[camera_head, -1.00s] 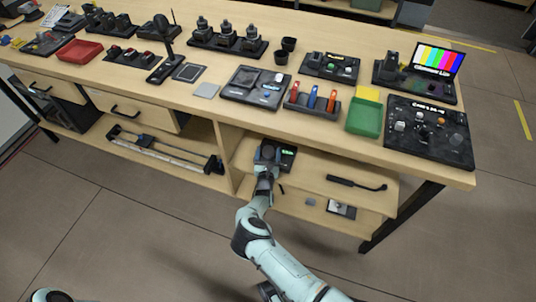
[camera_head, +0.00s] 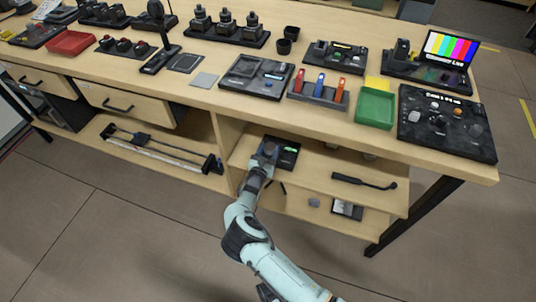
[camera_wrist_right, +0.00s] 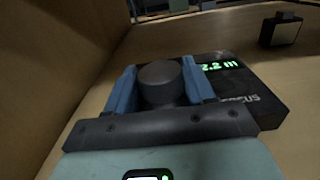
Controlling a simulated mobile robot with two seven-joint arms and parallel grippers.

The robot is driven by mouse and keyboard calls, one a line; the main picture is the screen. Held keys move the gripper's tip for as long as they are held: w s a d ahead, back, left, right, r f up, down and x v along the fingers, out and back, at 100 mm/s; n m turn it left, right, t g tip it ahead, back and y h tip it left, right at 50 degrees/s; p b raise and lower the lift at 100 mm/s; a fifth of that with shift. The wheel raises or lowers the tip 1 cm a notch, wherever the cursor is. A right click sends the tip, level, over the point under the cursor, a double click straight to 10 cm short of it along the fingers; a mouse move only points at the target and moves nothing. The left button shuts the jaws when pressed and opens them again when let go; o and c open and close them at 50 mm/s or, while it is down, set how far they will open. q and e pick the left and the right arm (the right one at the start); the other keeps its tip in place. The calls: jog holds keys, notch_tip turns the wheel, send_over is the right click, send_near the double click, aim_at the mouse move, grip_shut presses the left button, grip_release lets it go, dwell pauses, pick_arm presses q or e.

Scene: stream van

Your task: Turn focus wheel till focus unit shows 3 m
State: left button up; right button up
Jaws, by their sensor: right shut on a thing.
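The focus unit (camera_head: 284,150) is a dark box on the upper shelf of the bench's open bay. In the right wrist view its green display (camera_wrist_right: 220,66) reads what looks like 2.2 m, above the printed word FOCUS. The focus wheel (camera_wrist_right: 161,84) is a dark round knob at the unit's left part. My right gripper (camera_wrist_right: 160,85) is shut on the wheel, one blue finger on each side. In the head view the right gripper (camera_head: 265,155) covers much of the wheel. My left gripper is not in view.
A wooden side wall (camera_wrist_right: 50,70) stands close to the left of my right gripper. A black handle-like bar (camera_head: 362,181) lies on the shelf to the right. A small dark block (camera_wrist_right: 281,31) stands behind the unit at right. The benchtop above holds many devices.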

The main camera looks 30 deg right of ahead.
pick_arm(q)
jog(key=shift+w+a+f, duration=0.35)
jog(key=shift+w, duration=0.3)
pick_arm(e)
jog(key=o, duration=1)
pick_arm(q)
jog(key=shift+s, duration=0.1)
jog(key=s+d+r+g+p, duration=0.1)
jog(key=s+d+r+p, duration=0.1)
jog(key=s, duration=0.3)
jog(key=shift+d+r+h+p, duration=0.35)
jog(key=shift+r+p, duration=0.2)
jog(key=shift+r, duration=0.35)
pick_arm(e)
jog(key=v, duration=1.3)
jog(key=shift+a, duration=0.3)
